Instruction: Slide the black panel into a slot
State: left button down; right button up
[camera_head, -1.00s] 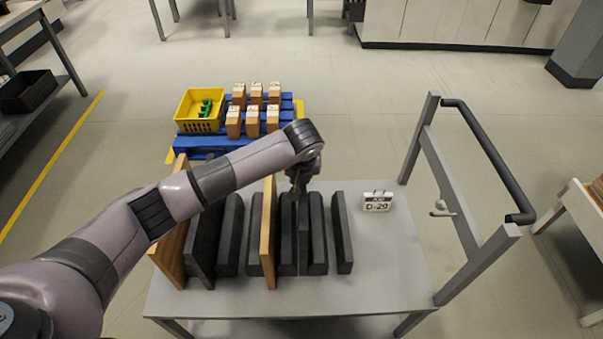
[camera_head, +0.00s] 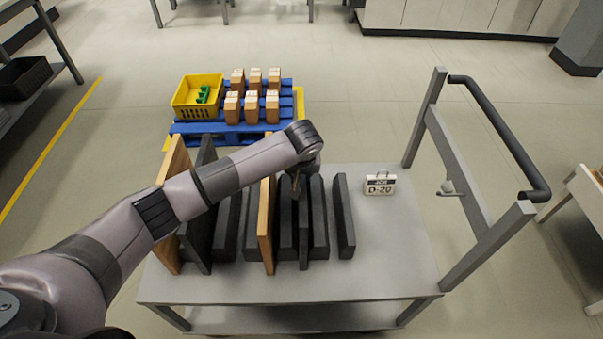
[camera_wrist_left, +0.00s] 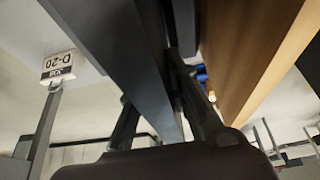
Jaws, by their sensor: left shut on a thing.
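My left gripper (camera_head: 298,183) is over the row of dark dividers on the grey cart (camera_head: 385,270). It is shut on a thin black panel (camera_head: 303,238), which stands upright between two dark dividers. The panel's near end extends slightly past the dividers' near ends. In the left wrist view, the panel (camera_wrist_left: 135,70) runs between the fingers of the gripper (camera_wrist_left: 165,115). Its lower edge and the slot floor are hidden. Another black panel (camera_head: 205,158) stands upright to the left, partly behind my arm. My right gripper is not in view.
A wooden panel (camera_head: 266,225) stands left of the held panel, another (camera_head: 172,160) at the row's left end. A divider (camera_head: 343,215) ends the row at the right. A D-20 sign (camera_head: 380,185) stands beyond it. The cart's handle (camera_head: 500,140) rises at right.

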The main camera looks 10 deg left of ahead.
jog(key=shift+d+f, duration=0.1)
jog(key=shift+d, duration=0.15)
